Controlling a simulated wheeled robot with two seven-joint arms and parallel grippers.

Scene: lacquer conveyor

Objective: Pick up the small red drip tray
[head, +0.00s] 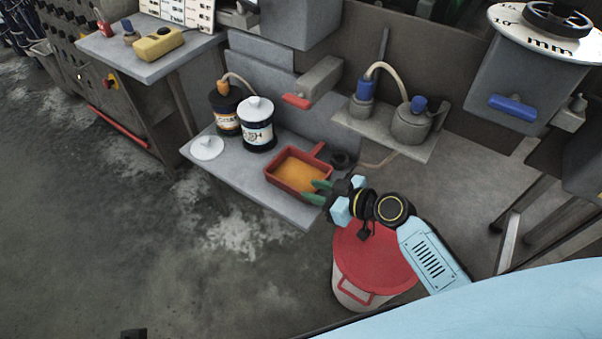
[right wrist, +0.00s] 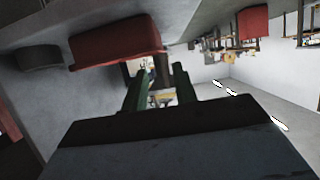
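The small red drip tray (head: 281,186) sits on a low grey shelf (head: 240,180) in the head view, with orange liquid in it and its handle pointing to the back right. My right gripper (head: 318,191) is at the tray's front right corner, near the shelf edge. Its two green fingers are apart, and nothing shows held between them. In the right wrist view the red tray (right wrist: 115,42) lies up and left of the fingers (right wrist: 160,90). I cannot tell whether a finger touches the tray. My left gripper is not in view.
A white-lidded jar (head: 257,128), a jar with an orange nozzle (head: 225,108) and a loose white lid (head: 207,148) share the shelf. A red-lidded bin (head: 372,262) stands below my right arm. A shelf with grey pots (head: 410,124) is behind. Floor at left is clear.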

